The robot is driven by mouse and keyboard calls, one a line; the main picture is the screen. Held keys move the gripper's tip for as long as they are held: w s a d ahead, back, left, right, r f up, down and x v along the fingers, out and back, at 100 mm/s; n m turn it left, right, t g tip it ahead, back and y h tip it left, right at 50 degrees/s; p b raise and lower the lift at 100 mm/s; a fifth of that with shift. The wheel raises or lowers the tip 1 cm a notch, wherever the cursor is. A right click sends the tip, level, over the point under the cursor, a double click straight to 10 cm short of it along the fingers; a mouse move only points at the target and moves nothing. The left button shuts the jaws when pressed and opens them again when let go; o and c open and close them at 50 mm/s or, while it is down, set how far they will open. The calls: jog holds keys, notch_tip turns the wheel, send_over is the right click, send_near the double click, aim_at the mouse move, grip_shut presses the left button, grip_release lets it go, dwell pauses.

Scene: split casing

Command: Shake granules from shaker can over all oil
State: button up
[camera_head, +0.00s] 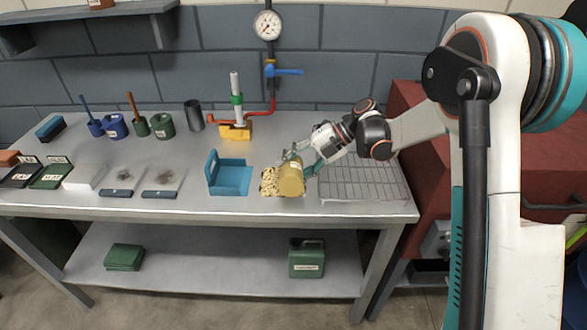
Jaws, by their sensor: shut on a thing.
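The shaker can (291,179), yellow-tan and cylindrical, is low over the front right part of the workbench. My gripper (301,167) is shut on it, coming in from the right. The can looks tilted, its exact angle hard to tell. A patch of pale granules (269,183) lies on the bench just left of the can, close to the front edge. I see no bare oil; any under the granules or behind the can is hidden.
A blue dustpan-like tray (229,178) stands left of the granules. A wire rack (362,180) lies right of the can, under my arm. A yellow-based valve stand (236,130) is behind. Cups, brushes and trays fill the bench's left side. The bench's front edge (200,213) is close.

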jog(key=shift+s, duration=0.15)
jog(key=shift+s, duration=0.45)
jog(key=shift+w, duration=0.6)
jog(key=shift+a, duration=0.15)
jog(key=shift+w+a, duration=0.1)
jog(key=shift+a, duration=2.55)
